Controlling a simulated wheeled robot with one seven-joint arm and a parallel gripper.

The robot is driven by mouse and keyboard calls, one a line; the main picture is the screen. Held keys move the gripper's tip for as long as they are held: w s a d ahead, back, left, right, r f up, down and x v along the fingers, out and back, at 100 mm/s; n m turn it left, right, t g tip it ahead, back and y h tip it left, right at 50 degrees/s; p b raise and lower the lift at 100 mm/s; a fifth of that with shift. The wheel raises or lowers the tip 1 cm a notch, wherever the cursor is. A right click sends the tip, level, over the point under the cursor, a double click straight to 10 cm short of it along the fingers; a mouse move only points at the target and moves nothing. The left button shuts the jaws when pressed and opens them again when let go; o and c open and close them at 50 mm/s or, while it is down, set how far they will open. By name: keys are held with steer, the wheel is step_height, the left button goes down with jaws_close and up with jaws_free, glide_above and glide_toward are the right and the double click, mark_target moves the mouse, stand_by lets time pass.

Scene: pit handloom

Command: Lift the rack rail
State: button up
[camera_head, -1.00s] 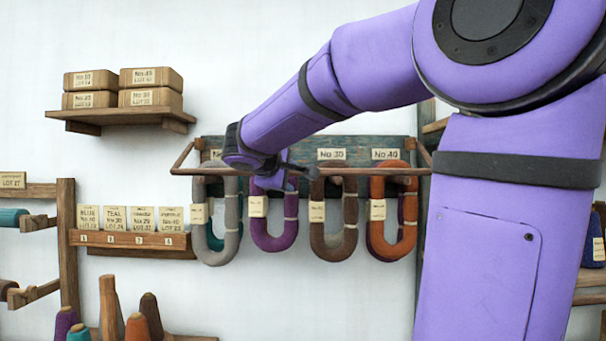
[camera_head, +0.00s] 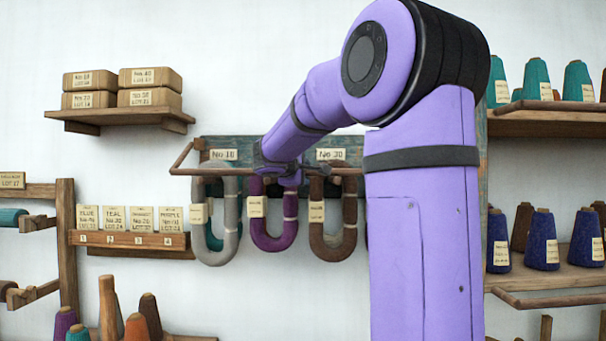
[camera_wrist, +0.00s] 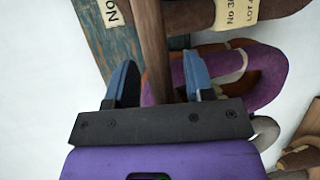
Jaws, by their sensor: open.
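The rack rail (camera_head: 216,171) is a thin brown wooden bar in front of the yarn rack, with skeins hanging from it. In the wrist view the rail (camera_wrist: 151,45) runs between the two blue-grey fingers of my gripper (camera_wrist: 158,73). The fingers are open, with a gap visible on each side of the bar. In the head view my gripper (camera_head: 281,170) is at the rail by the purple skein (camera_head: 272,243). The rail's right end is hidden behind my arm.
A grey skein (camera_head: 226,230) hangs left of my gripper and a brown skein (camera_head: 333,248) hangs right of it. The blue-green backboard (camera_head: 354,145) is close behind. A card shelf (camera_head: 130,239) stands at the left, and shelves with cones (camera_head: 545,280) are at the right.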

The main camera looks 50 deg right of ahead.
steer(key=shift+w+d+f, duration=0.1)
steer(key=shift+d, duration=0.3)
jaws_close()
